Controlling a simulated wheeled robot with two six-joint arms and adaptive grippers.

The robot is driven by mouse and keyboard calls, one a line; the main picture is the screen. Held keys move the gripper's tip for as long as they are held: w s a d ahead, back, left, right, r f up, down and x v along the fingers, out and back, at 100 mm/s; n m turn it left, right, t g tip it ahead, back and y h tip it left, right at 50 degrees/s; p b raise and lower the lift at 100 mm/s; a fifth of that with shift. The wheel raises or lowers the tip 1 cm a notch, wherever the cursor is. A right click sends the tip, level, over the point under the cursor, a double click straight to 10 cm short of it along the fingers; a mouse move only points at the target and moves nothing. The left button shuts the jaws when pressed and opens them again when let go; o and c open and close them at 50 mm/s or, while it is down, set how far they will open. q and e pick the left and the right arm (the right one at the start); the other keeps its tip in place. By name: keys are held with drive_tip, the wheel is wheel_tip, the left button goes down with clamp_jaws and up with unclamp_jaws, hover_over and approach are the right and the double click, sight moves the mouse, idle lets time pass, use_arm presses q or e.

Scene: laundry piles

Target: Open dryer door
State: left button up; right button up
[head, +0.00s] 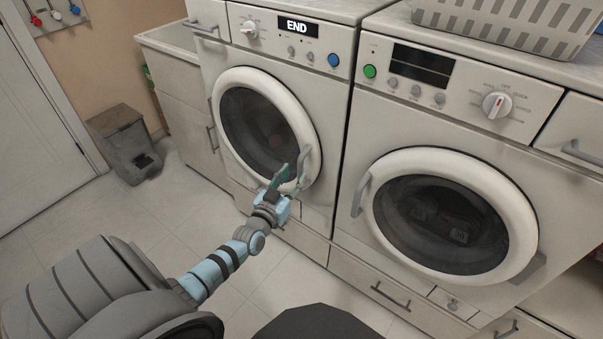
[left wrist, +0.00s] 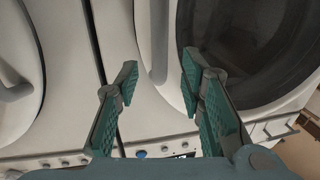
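Two white front-loading machines stand side by side; which is the dryer is not marked. The left machine (head: 327,95) shows END, and its round door (head: 287,95) is shut. Its curved door handle (head: 306,155) also shows in the left wrist view (left wrist: 159,45). The right machine's door (head: 505,200) is shut, with a handle (head: 359,194) on its left edge. My left gripper (head: 290,172) is open at the left machine's handle. In the left wrist view its fingers (left wrist: 160,82) are spread, the handle between and beyond them, not gripped. My right gripper is out of view.
A grey laundry basket (head: 500,25) stands on top of the right machine. A grey bin (head: 124,145) and a cabinet (head: 185,95) stand to the left. A white room door (head: 40,130) is at far left. The tiled floor before the left machine is clear.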

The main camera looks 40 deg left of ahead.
sight(299, 169)
use_arm(q)
drive_tip(key=x, duration=0.1)
drive_tip(key=b+x, duration=0.1)
drive_tip(key=x, duration=0.1)
drive_tip(key=b+x, duration=0.1)
drive_tip(key=shift+w+a+f, duration=0.1)
drive_tip(key=shift+w+f, duration=0.15)
drive_tip(key=shift+w, duration=0.15)
drive_tip(key=shift+w+r, duration=0.15)
drive_tip(key=shift+w, duration=0.1)
clamp_jaws()
